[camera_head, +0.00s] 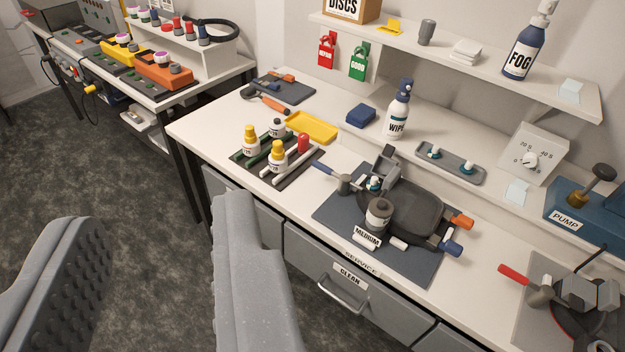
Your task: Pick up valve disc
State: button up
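I cannot tell for sure which thing is the valve disc. Two small white and teal round parts (434,153) sit on a narrow grey tray (463,173) at the back of the bench; they may be valve discs. A similar teal and white part (375,184) shows at the dark mask-like unit (417,205) on the service mat (330,213). A box labelled DISCS (345,8) stands on the shelf, its contents hidden. My gripper (155,215) is open and empty, in front of the bench and apart from all these things.
The white bench (195,128) carries a dark rack with several bottles (278,155), a yellow tray (312,127), a WIPE bottle (397,112) and a blue PUMP (580,210). The shelf (480,70) overhangs the back. Drawers (340,280) front the bench.

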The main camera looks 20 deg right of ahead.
aim_at(373, 184)
jog(key=u, duration=1.1)
jog(key=k, duration=1.25)
jog(key=z, duration=1.35)
jog(key=i, duration=2.15)
jog(key=u, duration=0.05)
